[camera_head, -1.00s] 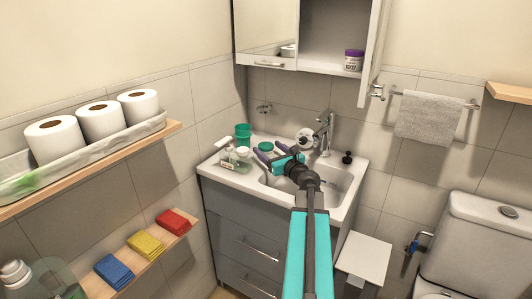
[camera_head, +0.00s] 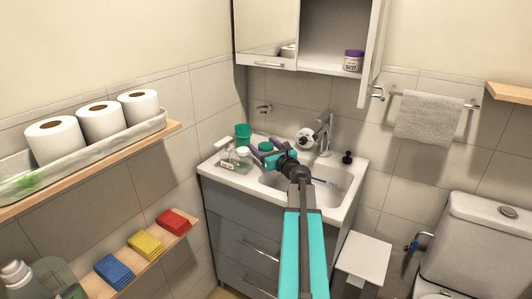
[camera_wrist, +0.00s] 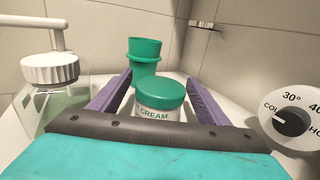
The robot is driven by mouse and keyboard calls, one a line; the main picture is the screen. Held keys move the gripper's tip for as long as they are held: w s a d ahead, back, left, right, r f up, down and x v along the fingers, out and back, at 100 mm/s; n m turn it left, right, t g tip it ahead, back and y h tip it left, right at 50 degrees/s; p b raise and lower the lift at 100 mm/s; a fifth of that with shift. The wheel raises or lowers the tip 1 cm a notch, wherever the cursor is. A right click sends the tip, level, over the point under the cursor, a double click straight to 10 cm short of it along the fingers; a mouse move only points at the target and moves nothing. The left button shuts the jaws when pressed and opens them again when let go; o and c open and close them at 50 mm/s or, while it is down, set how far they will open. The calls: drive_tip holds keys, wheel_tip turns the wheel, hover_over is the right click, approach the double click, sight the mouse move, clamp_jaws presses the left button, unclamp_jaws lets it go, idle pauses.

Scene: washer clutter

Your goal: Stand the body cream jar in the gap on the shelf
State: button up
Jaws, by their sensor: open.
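The body cream jar (camera_wrist: 160,101), white with a green lid and the word CREAM on its label, stands upright on the washbasin top. In the head view its lid (camera_head: 265,146) shows just beyond my gripper. My gripper (camera_head: 259,153) is open and low over the basin's left side. In the wrist view its purple fingers lie one on each side of the jar, apart from it; the jar's lower part is hidden by the gripper body. The open cabinet shelf (camera_head: 325,67) is high above the basin, with a purple-lidded jar (camera_head: 353,60) at its right.
A green cup (camera_wrist: 145,58) stands behind the jar. A clear soap bottle (camera_wrist: 50,95) with a white top stands close on the left. The tap (camera_head: 324,133) and its temperature dial (camera_wrist: 291,118) are on the right. The cabinet door (camera_head: 372,55) stands open.

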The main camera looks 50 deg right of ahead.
sight(264, 146)
drive_tip(key=shift+x, duration=0.9)
drive_tip(key=shift+c, duration=0.3)
drive_tip(key=c, duration=1.3)
drive_tip(key=shift+o, duration=0.2)
drive_tip(key=shift+r, duration=0.15)
drive_tip(key=shift+r+p, duration=0.3)
drive_tip(key=shift+r, duration=1.4)
drive_tip(key=s+a, duration=0.4)
drive_tip(key=s, duration=0.1)
drive_tip(key=s+a+r, duration=0.1)
drive_tip(key=s+a, duration=0.1)
drive_tip(key=s, duration=0.1)
drive_tip(key=shift+s+a, duration=0.1)
drive_tip(key=shift+a, duration=0.25)
drive_tip(key=shift+s+a+f+b, duration=0.15)
drive_tip(key=shift+b, duration=1)
